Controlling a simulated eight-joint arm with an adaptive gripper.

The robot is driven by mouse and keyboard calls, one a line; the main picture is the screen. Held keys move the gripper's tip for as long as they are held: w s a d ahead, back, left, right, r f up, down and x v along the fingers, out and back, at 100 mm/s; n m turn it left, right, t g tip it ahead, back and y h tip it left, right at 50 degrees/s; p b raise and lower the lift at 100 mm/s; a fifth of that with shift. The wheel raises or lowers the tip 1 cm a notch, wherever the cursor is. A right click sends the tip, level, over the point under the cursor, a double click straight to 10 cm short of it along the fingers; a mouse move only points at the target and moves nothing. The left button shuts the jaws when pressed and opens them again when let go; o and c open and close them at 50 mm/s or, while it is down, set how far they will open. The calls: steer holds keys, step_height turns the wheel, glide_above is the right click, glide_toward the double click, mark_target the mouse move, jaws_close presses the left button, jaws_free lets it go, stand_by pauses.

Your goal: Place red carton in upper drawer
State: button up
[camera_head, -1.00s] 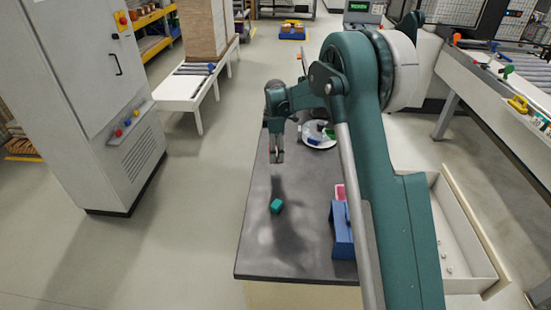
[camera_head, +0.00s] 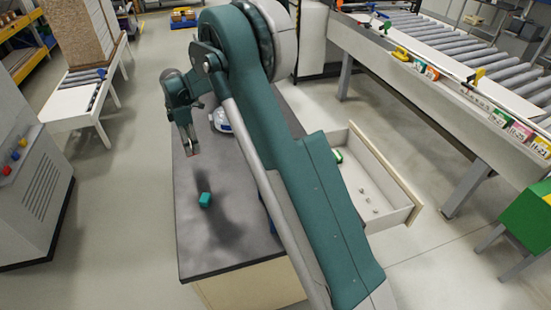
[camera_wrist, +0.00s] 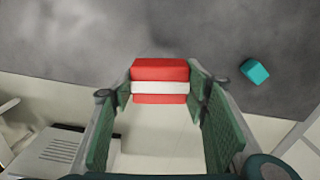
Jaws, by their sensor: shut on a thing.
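The red carton (camera_wrist: 160,69), red with a white band, sits between the fingertips of my gripper (camera_wrist: 160,88) in the wrist view. My gripper is shut on it. In the head view my gripper (camera_head: 193,150) hangs above the left side of the dark table, and the carton barely shows at its tips. An open drawer (camera_head: 388,168) with pale walls sticks out at the table's right side, beyond my arm. A green item (camera_head: 338,157) and several small grey pieces lie in it. My arm hides part of the drawer and the table's right side.
A teal block (camera_head: 205,200) lies on the dark table (camera_head: 225,255); it also shows in the wrist view (camera_wrist: 256,71). A plate with items (camera_head: 220,122) stands farther back, partly hidden. A blue object (camera_head: 268,215) shows beside my arm. A roller conveyor (camera_head: 440,75) runs behind the drawer.

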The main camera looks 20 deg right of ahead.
steer(key=shift+r, duration=0.15)
step_height(320, 180, up, 5)
steer(key=shift+d, duration=0.1)
steer(key=w+d+m+b, duration=0.1)
steer(key=w+d+b, duration=0.1)
steer(key=d, duration=1.7)
steer(key=w+d+b, duration=0.2)
steer(key=w+d, duration=0.1)
steer(key=d, duration=1.5)
steer(key=s+d+m+b, duration=0.15)
steer(key=s+d, duration=0.45)
steer(key=d, duration=1.4)
steer(key=s+d+n+b, duration=0.1)
steer(key=s+d+b, duration=0.4)
steer(key=d, duration=1.6)
step_height(320, 180, down, 27)
steer(key=s+p, duration=0.1)
steer(key=p, duration=0.1)
steer(key=shift+s+a, duration=0.2)
steer(key=shift+s, duration=0.1)
steer(key=shift+f+m, duration=0.2)
steer(key=shift+m, duration=0.05)
